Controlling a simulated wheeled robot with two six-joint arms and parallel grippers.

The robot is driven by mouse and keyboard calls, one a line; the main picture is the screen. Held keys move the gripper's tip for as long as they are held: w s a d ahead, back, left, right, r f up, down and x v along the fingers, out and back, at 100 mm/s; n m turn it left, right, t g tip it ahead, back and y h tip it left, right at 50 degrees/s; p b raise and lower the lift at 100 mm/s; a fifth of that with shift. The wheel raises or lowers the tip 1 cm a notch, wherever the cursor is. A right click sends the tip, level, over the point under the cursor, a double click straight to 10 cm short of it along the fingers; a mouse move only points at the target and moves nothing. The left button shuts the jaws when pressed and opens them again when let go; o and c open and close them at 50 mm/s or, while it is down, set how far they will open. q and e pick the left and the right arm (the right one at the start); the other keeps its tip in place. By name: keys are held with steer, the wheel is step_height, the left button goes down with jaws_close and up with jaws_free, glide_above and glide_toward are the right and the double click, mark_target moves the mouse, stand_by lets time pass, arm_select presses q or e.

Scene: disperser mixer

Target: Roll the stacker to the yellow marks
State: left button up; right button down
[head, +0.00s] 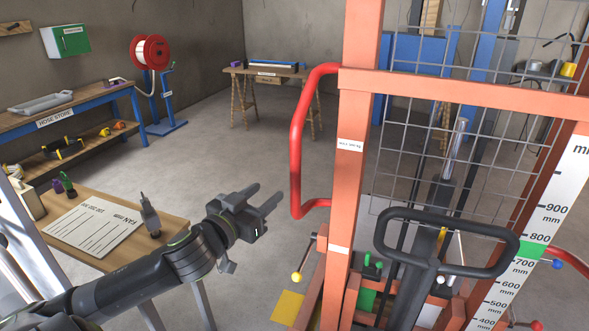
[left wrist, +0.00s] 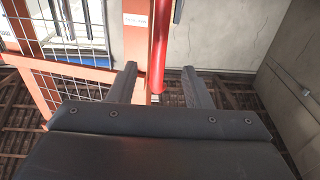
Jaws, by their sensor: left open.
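The orange stacker (head: 355,160) with its mesh guard stands on the right in the head view. A red side handle (head: 297,140) bows out from its left post, and a black loop handle (head: 445,265) is at its front. The red handle also shows in the left wrist view (left wrist: 158,50), lined up between the fingers. My left gripper (head: 270,193) is open and empty, just left of the red handle's lower part and apart from it; its fingers also show in the left wrist view (left wrist: 160,78). A yellow floor mark (head: 287,307) lies left of the stacker's base. My right gripper is not in view.
A wooden table with a chart (head: 95,228) stands below left, close to my left arm. A blue-framed hose bench (head: 70,112), a red hose reel (head: 150,52) and a trestle table (head: 268,72) stand farther back. The floor between them and the stacker is clear.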

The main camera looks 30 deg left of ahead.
mark_target(292, 170)
arm_select(q)
steer(key=w, duration=0.4)
steer(key=w+p, duration=0.1)
steer(key=w, duration=0.3)
steer(key=w+p, duration=0.1)
steer(key=w, duration=0.3)
steer(key=shift+w+a+r, duration=0.1)
steer(key=shift+a, duration=0.15)
steer(key=shift+w, duration=0.55)
steer(key=shift+c, duration=0.3)
jaws_close()
